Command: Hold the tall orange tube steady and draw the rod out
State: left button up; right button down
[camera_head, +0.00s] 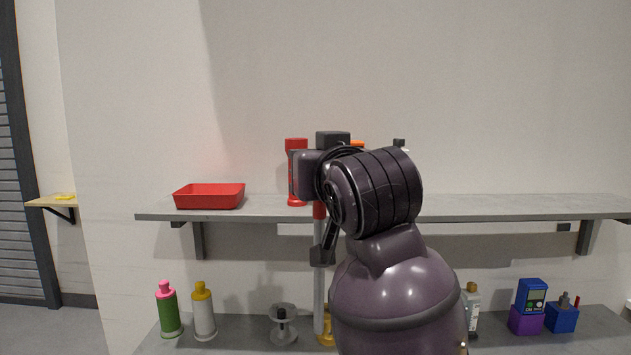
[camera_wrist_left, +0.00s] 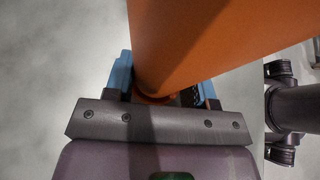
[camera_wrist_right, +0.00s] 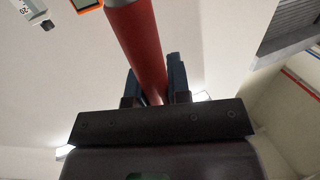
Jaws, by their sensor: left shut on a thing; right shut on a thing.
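My right gripper (camera_wrist_right: 153,92) is shut on the red grip of the rod (camera_wrist_right: 138,45), which runs between its fingers. In the head view my right arm hides most of that gripper; the rod's grey shaft (camera_head: 319,285) hangs upright below it. The shaft's lower end meets an orange-yellow piece (camera_head: 326,338), apparently the tube's top; I cannot tell whether the shaft is still inside. My left gripper (camera_wrist_left: 165,92) is shut on the tall orange tube (camera_wrist_left: 195,40), which fills much of the left wrist view. The left gripper is not visible in the head view.
A grey shelf (camera_head: 270,207) at the back holds a red tray (camera_head: 209,197) and a red object (camera_head: 296,146). The lower surface holds a green bottle (camera_head: 168,312), a white bottle (camera_head: 203,314), a grey spool (camera_head: 283,325) and blue boxes (camera_head: 562,317) at right.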

pick_arm(q)
jog(key=o, duration=0.8)
jog(key=shift+a, duration=0.1)
